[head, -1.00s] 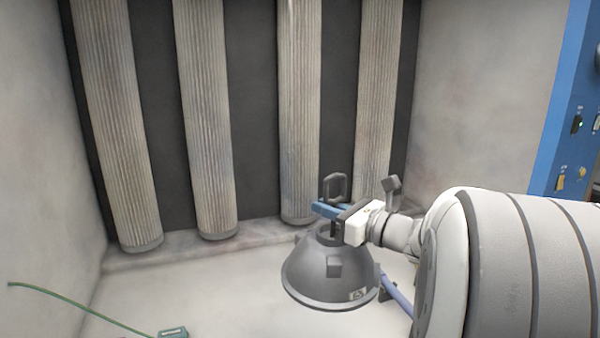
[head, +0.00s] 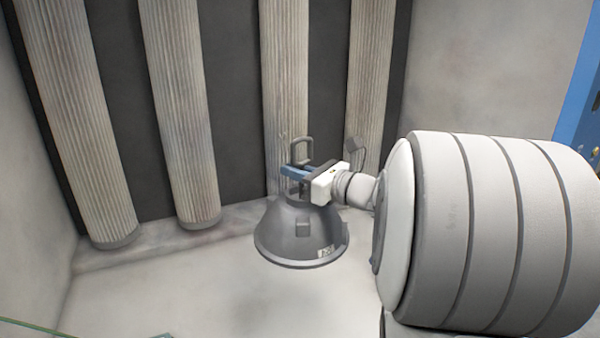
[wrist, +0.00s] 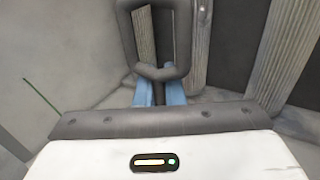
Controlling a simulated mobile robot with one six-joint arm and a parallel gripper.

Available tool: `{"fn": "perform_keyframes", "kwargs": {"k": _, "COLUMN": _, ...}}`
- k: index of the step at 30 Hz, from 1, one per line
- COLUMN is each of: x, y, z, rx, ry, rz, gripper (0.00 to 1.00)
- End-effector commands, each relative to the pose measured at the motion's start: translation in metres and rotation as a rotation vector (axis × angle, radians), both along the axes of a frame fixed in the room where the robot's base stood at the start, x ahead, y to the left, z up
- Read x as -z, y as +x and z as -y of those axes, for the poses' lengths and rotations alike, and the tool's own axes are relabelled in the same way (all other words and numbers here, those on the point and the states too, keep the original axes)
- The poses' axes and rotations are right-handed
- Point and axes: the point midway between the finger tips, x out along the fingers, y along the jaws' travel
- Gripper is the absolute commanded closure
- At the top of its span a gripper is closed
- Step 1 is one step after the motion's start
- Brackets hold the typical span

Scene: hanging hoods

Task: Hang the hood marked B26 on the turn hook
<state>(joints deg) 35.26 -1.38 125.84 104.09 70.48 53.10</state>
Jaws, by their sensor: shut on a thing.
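A dark grey bell-shaped hood (head: 297,236) with a loop on top hangs upright from my gripper (head: 294,173) in the head view. A small pale label shows low on its front, but its marking is too small to read. My gripper's blue fingers are shut on the stem just below the loop. In the wrist view the loop (wrist: 161,73) stands above the blue fingers, and the hood's body is hidden. I cannot tell whether the hood's rim touches the floor. No turn hook is recognisable in either view.
Several ribbed pale columns (head: 180,110) stand along the dark back wall at the floor's rear. A green cable (head: 30,325) lies at the lower left. A blue panel (head: 588,100) stands at the right edge. The pale floor (head: 160,280) left of the hood is clear.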

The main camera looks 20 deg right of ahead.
Motion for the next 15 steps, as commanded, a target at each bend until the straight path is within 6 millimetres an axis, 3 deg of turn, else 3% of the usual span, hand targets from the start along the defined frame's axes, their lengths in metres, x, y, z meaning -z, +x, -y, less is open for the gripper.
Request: {"fn": "perform_keyframes", "kwargs": {"k": 15, "x": 0.001, "y": 0.041, "z": 0.002, "rx": 0.003, "ry": 0.001, "rz": 0.001, "gripper": 1.00}}
